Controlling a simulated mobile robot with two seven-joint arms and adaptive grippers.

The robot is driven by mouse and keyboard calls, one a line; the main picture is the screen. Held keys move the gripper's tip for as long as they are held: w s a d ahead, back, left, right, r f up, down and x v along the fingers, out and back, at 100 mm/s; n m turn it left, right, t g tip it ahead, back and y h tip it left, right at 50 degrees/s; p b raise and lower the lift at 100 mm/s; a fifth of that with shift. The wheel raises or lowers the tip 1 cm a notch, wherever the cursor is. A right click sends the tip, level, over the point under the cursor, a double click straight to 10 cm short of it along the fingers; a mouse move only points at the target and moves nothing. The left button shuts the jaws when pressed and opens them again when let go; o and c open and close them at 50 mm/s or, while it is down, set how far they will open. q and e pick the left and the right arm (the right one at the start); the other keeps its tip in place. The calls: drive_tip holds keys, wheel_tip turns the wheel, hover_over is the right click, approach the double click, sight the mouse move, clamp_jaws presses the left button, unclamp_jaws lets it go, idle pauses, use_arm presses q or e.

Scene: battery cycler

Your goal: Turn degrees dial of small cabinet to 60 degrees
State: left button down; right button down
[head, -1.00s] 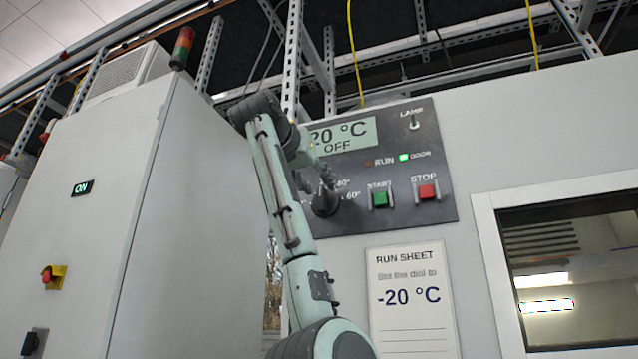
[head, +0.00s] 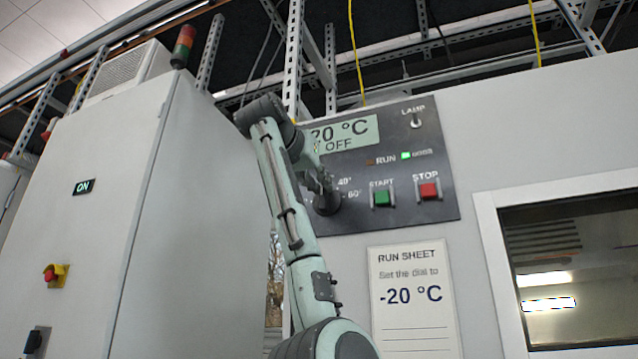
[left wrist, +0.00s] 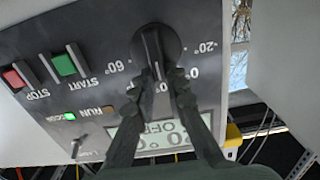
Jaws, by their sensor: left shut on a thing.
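The degrees dial is a round dark knob (head: 325,207) on the dark control panel (head: 435,150). In the head view my arm partly covers it and its left marks; 40° and 60° show. In the left wrist view, upside down, the dial (left wrist: 157,42) has its ridge pointing down between my fingers, between the 60° and 0 marks. My left gripper (head: 324,190) is at the dial, its fingers (left wrist: 161,76) shut on the ridge. The display (head: 350,133) shows 20 °C and OFF, its left end hidden. My right gripper is not in view.
Green START (head: 381,198) and red STOP (head: 429,190) buttons sit right of the dial, with a LAMP switch (head: 415,120) above. A run sheet (head: 412,325) below reads -20 °C. A tall grey cabinet (head: 190,220) stands to the left.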

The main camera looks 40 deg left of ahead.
sight(336, 198)
use_arm(q)
drive_tip(key=m, duration=0.3)
drive_tip(key=d+m+b, duration=0.1)
drive_tip(key=m, duration=0.2)
drive_tip(key=f+m, duration=0.1)
drive_tip(key=m, duration=0.3)
drive_tip(key=shift+w+d+b, duration=0.25)
drive_tip(key=shift+d+b, duration=0.1)
drive_tip(key=m, duration=0.3)
drive_tip(key=shift+d+f+m, duration=0.2)
drive_tip(key=shift+f+m, duration=0.2)
drive_tip(key=shift+m, duration=0.4)
drive_tip(key=shift+d+f+m, duration=0.1)
drive_tip(key=shift+f+m, duration=0.05)
drive_tip(key=shift+m, duration=0.45)
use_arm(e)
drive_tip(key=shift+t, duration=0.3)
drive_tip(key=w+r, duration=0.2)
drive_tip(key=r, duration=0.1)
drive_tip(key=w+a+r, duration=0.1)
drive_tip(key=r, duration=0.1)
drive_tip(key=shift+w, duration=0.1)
